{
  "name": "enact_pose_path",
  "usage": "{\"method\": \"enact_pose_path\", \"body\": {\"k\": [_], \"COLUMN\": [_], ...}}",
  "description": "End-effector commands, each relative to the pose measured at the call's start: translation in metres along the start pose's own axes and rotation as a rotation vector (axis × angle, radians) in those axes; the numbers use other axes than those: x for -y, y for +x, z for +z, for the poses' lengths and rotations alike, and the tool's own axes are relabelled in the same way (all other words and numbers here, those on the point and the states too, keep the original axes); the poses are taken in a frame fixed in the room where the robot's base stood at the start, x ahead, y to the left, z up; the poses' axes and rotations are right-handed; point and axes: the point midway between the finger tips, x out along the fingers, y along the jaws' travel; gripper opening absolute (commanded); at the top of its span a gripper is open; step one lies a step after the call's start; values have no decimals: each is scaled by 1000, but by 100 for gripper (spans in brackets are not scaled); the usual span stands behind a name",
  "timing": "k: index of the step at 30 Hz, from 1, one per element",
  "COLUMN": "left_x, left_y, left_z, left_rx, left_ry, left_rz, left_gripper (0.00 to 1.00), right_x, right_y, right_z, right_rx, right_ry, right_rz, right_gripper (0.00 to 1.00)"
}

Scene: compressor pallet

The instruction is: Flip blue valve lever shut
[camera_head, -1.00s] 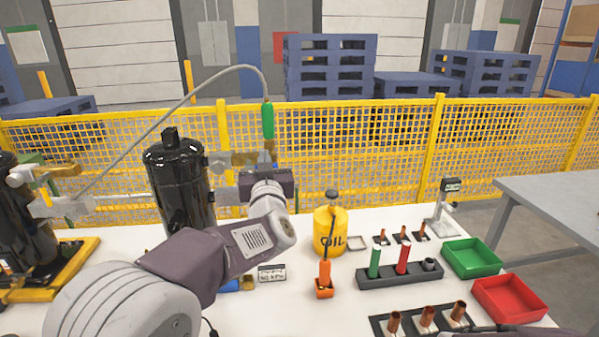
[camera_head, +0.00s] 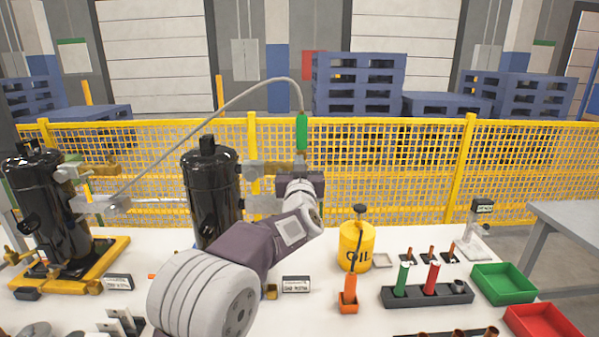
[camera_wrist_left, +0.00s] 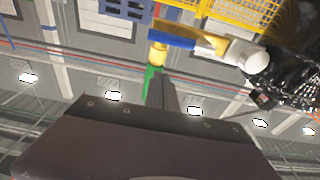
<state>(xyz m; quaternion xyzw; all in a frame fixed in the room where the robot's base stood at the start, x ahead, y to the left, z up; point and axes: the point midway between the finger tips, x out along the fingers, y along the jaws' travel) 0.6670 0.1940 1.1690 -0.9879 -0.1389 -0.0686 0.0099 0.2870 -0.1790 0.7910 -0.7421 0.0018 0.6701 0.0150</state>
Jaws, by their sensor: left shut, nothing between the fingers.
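The blue valve lever (camera_wrist_left: 180,43) shows in the left wrist view, lying along a brass pipe stub beside a yellow-brass fitting (camera_wrist_left: 157,54). In the head view I cannot make the lever out; my left gripper and wrist cover that spot. The green hose connector (camera_head: 302,132) stands upright just above my left gripper (camera_head: 300,178); it also shows in the left wrist view (camera_wrist_left: 150,80). My left gripper is shut and empty, close to the fitting; whether it touches the lever I cannot tell. The black compressor (camera_head: 212,190) stands left of it. My right gripper is out of view.
A second black compressor (camera_head: 52,205) stands on a yellow pallet at the left. A grey hose (camera_head: 215,115) arches over to the green connector. An oil can (camera_head: 356,247), tool rack (camera_head: 425,294) and green bin (camera_head: 503,283) stand to the right. Yellow mesh fencing (camera_head: 400,160) runs behind.

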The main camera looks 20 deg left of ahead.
Motion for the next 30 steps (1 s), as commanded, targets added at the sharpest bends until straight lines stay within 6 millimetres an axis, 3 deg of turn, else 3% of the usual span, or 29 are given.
{"method": "enact_pose_path", "body": {"k": [3, 6, 10, 30], "left_x": [1, 0, 0, 8], "left_y": [26, 17, 12, 12], "left_z": [-2, 22, 33, 41], "left_rx": [-1, 3, 1, -1], "left_ry": [1, 3, 2, 37], "left_rz": [-2, 1, 0, 3], "left_gripper": [0, 0, 0, 0], "right_x": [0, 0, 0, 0], "right_y": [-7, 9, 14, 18], "right_z": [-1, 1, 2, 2], "right_rx": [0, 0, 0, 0], "right_ry": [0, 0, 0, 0], "right_rz": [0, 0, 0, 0], "right_gripper": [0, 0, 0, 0]}}
